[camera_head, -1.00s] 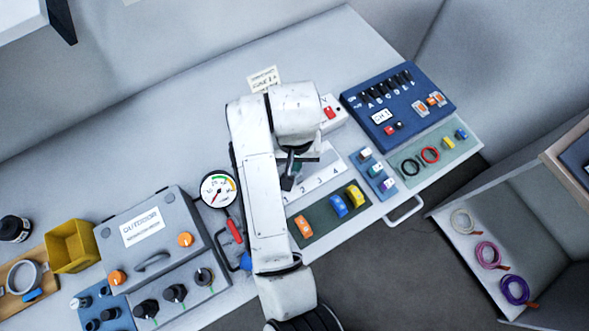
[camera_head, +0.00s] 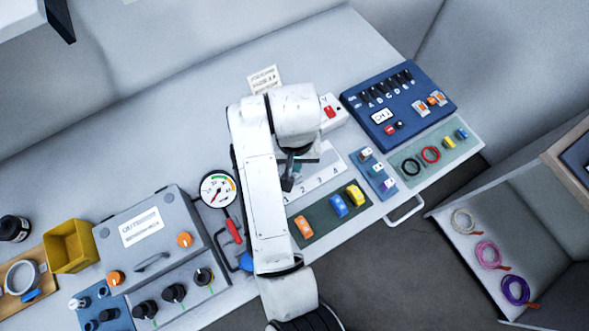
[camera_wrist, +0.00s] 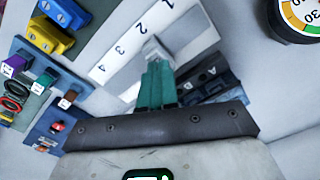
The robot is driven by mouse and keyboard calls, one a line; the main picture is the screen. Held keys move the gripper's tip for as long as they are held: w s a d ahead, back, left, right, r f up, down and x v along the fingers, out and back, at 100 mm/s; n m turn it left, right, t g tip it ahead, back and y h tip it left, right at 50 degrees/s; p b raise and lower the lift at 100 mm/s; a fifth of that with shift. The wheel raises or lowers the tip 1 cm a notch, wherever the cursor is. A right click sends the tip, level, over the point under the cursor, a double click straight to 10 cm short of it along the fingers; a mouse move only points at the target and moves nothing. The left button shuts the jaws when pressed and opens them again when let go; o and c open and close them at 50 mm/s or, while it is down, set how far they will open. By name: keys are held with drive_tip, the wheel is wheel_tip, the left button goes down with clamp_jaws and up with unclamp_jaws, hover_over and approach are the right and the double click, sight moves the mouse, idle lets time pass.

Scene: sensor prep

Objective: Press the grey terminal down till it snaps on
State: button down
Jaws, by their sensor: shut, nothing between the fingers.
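In the wrist view my gripper (camera_wrist: 157,70) has its teal fingers together, pointing at the strip numbered 1 to 4 (camera_wrist: 110,72). A small light grey block, which looks like the grey terminal (camera_wrist: 154,48), sits at the fingertips, over the grey rail beside the numbers. The fingertips appear to meet its near side. I cannot tell whether they touch it or whether it is fully seated. In the head view my arm hides the terminal and most of the fingers; the numbered strip (camera_head: 322,182) shows to their right.
A green tray with orange, blue and yellow terminals (camera_head: 355,195) lies in front of the strip. A round gauge (camera_head: 217,190) is to the left. A blue switch panel (camera_head: 420,92) stands at the back right, a grey case (camera_head: 150,262) at the left.

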drive_tip(key=shift+f, duration=0.5)
idle(0.5)
wheel_tip(320, 180, up, 7)
drive_tip(key=p, duration=0.6)
drive_tip(key=shift+p, duration=0.4)
idle(0.3)
